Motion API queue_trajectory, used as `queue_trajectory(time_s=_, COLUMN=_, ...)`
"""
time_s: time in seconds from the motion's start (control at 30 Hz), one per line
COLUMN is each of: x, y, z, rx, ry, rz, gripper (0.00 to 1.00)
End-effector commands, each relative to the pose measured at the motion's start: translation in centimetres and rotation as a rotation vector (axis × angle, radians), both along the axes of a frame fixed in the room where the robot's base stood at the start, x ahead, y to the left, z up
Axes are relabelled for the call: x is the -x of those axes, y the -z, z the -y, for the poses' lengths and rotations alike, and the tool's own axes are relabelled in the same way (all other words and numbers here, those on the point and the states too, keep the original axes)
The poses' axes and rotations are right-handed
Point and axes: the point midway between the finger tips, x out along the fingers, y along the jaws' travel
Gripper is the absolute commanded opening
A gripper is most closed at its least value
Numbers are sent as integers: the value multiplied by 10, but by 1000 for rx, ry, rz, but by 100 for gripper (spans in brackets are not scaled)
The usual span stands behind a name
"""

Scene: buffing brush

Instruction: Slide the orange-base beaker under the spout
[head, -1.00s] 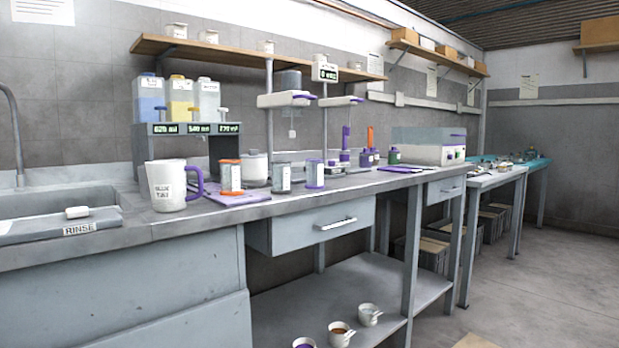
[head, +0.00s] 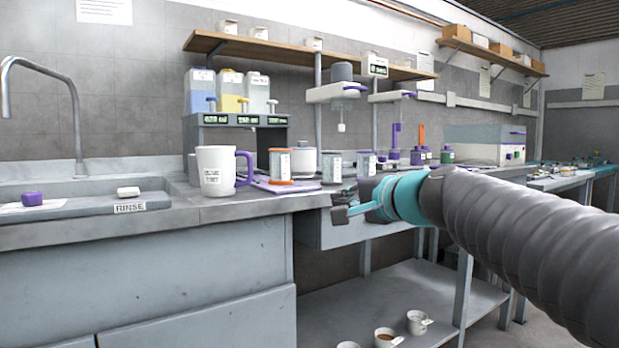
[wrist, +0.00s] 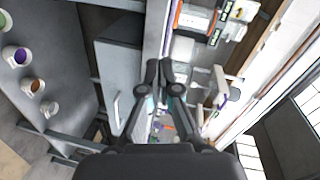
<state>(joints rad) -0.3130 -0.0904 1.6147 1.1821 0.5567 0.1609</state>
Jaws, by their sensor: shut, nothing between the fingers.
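The orange-base beaker (head: 280,166) is a clear, upright beaker with orange at its rim and base. The dispenser stand (head: 243,121) behind holds blue, yellow and clear jugs over lit displays. Its spouts are too small to make out; which one is meant is unclear. My gripper (head: 338,206) is shut and empty at the counter's front edge, right of the beaker and apart from it. Its fingers (wrist: 163,72) also show in the wrist view.
The white mug (head: 219,171) with a purple handle stands close on the beaker's left. A grey-base beaker (head: 332,167) and a purple-base beaker (head: 366,164) stand to its right. A white lidded pot (head: 304,161) is behind. The sink (head: 80,190) lies at far left.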

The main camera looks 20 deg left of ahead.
Motion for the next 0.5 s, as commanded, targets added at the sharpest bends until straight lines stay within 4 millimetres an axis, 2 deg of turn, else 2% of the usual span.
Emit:
queue_trajectory(time_s=0.03, x=-11, y=-8, z=-15, rx=-67, ry=-5, rz=-9, gripper=0)
queue_trajectory(time_s=0.2, x=-30, y=-34, z=-39, rx=-217, ry=-9, rz=-33, gripper=0)
queue_trajectory(time_s=0.5, x=-50, y=-41, z=-63, rx=-254, ry=-11, rz=-43, gripper=0)
